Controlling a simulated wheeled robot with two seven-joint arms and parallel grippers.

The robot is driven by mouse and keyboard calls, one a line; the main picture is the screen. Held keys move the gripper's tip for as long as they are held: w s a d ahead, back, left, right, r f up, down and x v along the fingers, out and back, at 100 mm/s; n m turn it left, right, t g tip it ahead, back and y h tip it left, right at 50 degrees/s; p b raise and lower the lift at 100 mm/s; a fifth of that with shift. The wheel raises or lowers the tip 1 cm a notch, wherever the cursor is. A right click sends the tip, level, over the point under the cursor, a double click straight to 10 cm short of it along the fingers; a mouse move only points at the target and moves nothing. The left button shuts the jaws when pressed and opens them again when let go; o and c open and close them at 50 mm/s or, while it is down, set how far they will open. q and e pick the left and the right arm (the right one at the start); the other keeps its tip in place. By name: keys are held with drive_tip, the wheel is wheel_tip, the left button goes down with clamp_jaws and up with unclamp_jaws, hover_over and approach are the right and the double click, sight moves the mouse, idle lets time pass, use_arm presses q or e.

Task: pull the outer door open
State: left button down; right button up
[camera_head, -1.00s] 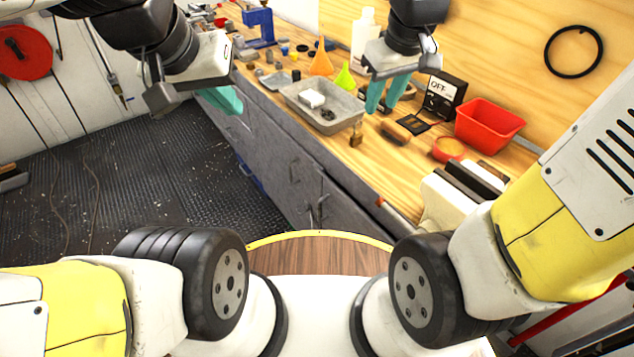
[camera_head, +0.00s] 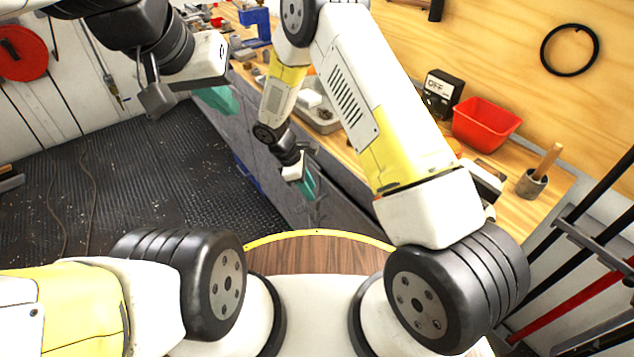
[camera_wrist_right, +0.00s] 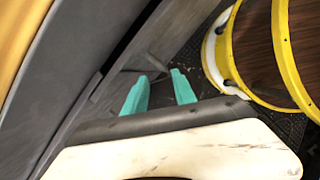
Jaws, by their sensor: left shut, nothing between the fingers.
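The grey cabinet front (camera_head: 345,208) runs under the wooden workbench, with door faces and small handles on it. Which door is the outer one, I cannot tell. My right gripper (camera_head: 308,185) is in front of these doors, below the bench top. In the right wrist view its two teal fingers (camera_wrist_right: 160,91) are apart with nothing seen between them. The grey door face (camera_wrist_right: 100,110) lies close beside the fingers, and a small grey handle (camera_wrist_right: 155,62) shows just beyond them. My left gripper (camera_head: 218,99) is shut and empty, over the dark floor left of the cabinet.
The workbench top (camera_head: 520,205) holds a red bin (camera_head: 487,122), a black box marked OFF (camera_head: 440,92), a grey tray (camera_head: 322,118) and a mortar (camera_head: 531,183). My right arm hides part of the bench. The dark textured floor (camera_head: 130,170) on the left is mostly clear.

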sight(317, 218)
drive_tip(key=shift+n, duration=0.4)
drive_tip(key=x, duration=0.7)
drive_tip(key=a+x, duration=0.1)
drive_tip(key=x, duration=0.2)
drive_tip(key=shift+s+f, duration=0.4)
drive_tip(key=shift+a, duration=0.1)
clamp_jaws()
idle(0.4)
